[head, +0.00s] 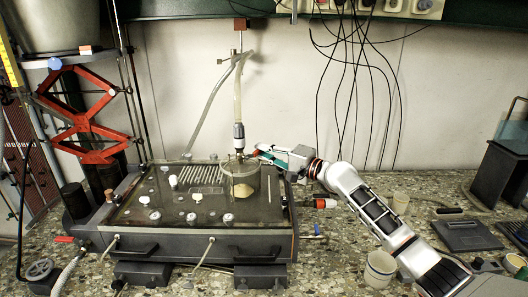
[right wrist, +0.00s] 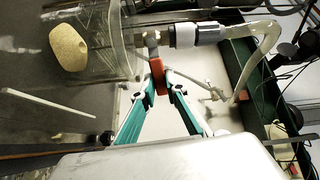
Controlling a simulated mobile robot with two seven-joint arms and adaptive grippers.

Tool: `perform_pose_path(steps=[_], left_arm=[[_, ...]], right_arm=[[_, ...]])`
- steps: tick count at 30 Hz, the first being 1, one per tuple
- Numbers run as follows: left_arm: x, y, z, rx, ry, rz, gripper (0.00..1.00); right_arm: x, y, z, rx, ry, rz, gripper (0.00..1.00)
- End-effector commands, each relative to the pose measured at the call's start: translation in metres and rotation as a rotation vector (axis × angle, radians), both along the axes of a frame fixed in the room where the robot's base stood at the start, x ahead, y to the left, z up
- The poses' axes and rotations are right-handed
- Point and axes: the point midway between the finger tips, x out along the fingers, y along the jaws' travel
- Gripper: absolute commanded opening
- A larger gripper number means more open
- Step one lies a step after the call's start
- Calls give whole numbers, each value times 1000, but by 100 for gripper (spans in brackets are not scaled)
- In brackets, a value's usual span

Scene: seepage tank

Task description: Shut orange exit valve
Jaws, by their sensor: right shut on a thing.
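The orange valve handle (right wrist: 157,77) shows in the right wrist view as a small orange-red piece beside a metal fitting (right wrist: 151,42). The fitting joins a white and grey pipe connector (right wrist: 196,35) near the glass cylinder (right wrist: 103,40). My right gripper (right wrist: 164,78) has its teal fingers closed in on the handle, one on each side. In the head view my right gripper (head: 258,152) reaches in from the right, at the foot of the vertical pipe (head: 238,105); it mostly hides the handle there. My left gripper is in neither view.
The seepage tank (head: 150,232) stands on a speckled worktop with white knobs and a glass cylinder (head: 238,170) holding a tan stone. A red-orange fitting (head: 322,203) sticks out at its right side. Beakers (head: 380,268) stand near my right arm. Black cables (head: 362,75) hang behind.

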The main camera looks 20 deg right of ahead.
Motion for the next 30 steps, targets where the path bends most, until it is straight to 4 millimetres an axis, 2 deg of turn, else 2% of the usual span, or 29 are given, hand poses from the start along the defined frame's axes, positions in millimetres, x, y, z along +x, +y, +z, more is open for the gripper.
perform_pose_path(steps=[6, 7, 9, 23, 30], left_arm=[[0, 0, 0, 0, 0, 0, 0], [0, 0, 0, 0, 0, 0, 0], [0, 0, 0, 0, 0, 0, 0], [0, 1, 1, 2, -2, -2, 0], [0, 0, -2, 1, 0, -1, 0]], right_arm=[[0, -1, 1, 1, -1, -2, 0], [0, -1, 1, 1, -1, -2, 15], [0, -1, 1, 1, -1, -2, 30], [0, 0, 0, -5, -2, 0, 30], [-2, 1, 10, -147, -111, 0, 30]])
